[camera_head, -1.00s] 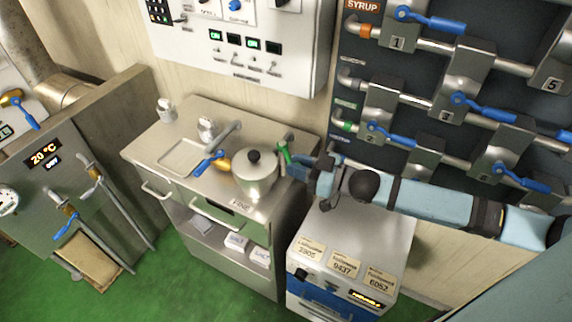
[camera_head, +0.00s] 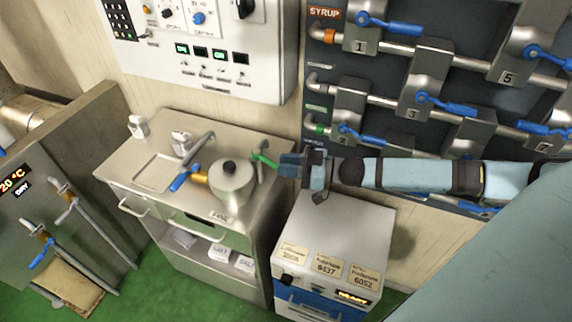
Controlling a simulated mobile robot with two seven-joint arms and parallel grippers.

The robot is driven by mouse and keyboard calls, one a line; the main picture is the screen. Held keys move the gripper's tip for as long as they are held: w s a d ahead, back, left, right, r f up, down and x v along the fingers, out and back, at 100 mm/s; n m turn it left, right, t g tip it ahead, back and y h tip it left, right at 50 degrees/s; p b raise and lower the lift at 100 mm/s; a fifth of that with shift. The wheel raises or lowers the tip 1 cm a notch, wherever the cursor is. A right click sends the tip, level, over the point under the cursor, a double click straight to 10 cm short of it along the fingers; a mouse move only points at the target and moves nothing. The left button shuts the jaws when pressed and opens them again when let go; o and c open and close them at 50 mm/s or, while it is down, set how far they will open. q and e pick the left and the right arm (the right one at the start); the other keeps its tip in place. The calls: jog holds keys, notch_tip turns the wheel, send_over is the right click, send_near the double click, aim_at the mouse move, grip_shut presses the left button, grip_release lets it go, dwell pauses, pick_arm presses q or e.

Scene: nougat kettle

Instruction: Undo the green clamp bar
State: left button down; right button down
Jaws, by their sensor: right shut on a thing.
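The green clamp bar (camera_head: 265,160) is a short green lever at the right side of the lidded metal kettle (camera_head: 232,186), which stands on the right part of the steel counter. The bar lies slanted, its left end near the kettle's upper edge and its right end at my right gripper. My right gripper (camera_head: 280,165) comes in from the right and is shut on the green clamp bar; its fingers hide that end. The kettle's round black lid knob (camera_head: 229,167) shows, and the lid appears seated. My left gripper is not in view.
A tap with a blue lever (camera_head: 180,182) sits left of the kettle. A white box machine (camera_head: 340,230) stands below my right arm. The syrup panel (camera_head: 393,68) with several blue-handled valves is close behind the arm. Green floor lies at lower left.

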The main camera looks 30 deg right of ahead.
jog(key=shift+w+r, duration=0.1)
jog(key=shift+r, duration=0.05)
jog(key=c, duration=1.2)
grip_release()
jog(key=shift+c, duration=0.2)
jog(key=shift+o, duration=1.3)
jog(key=shift+s+d+f, duration=0.2)
jog(key=shift+s+d, duration=0.15)
jog(key=shift+s, duration=0.05)
jog(key=v, duration=1.2)
jog(key=shift+s+d+r, duration=0.15)
jog(key=shift+d, duration=0.2)
